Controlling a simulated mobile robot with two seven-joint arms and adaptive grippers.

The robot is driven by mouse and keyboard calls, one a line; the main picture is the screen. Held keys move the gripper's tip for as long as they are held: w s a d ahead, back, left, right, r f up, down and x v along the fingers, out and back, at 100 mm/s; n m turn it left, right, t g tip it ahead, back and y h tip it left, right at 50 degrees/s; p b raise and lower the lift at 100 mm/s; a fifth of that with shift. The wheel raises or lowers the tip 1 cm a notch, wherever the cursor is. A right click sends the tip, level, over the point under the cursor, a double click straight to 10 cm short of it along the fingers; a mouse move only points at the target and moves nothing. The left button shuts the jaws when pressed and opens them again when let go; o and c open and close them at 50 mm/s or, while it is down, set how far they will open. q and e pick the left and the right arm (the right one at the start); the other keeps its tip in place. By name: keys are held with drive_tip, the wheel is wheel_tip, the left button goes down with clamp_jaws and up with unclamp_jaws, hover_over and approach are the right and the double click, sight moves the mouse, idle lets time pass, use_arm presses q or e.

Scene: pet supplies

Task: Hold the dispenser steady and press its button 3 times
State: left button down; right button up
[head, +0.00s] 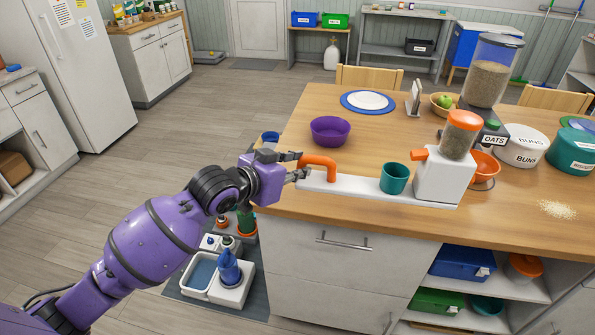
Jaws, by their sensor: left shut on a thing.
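The dispenser (440,183) is a white block with a clear jar of brown pellets under an orange lid. A small orange piece (419,154) sticks out of its left side; I cannot tell whether it is the button or a spout. A long white base runs left from the block, with a teal cup (394,178) on it. An orange arched handle (322,162) stands at the base's left end. My left gripper (301,166) is shut on the left leg of this handle; the exact contact is small in view. My right gripper is out of view.
A purple bowl (330,130) sits behind the handle. An oats dispenser (489,85), an orange bowl (484,168) and a buns tub (521,147) crowd the right. A plate (367,101) lies at the back. Spilled grain (557,209) lies front right. The wooden tabletop (375,140) is clear mid-table.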

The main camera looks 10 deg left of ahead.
use_arm(q)
drive_tip(key=w+a+b, duration=0.2)
drive_tip(key=w+a, duration=0.1)
drive_tip(key=w, duration=0.4)
drive_tip(key=w+a+b, duration=0.3)
drive_tip(key=w+a, duration=0.1)
drive_tip(key=w, duration=0.4)
drive_tip(key=shift+w+a+r, duration=0.2)
drive_tip(key=shift+w, duration=0.05)
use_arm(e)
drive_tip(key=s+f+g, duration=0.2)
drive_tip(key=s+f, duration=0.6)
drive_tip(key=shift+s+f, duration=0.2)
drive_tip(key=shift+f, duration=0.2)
use_arm(q)
drive_tip(key=shift+f, duration=0.15)
drive_tip(key=shift+f+b, duration=1.85)
drive_tip(key=shift+f, duration=3.65)
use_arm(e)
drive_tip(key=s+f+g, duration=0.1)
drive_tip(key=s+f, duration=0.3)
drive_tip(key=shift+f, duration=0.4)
use_arm(q)
drive_tip(key=shift+f, duration=0.25)
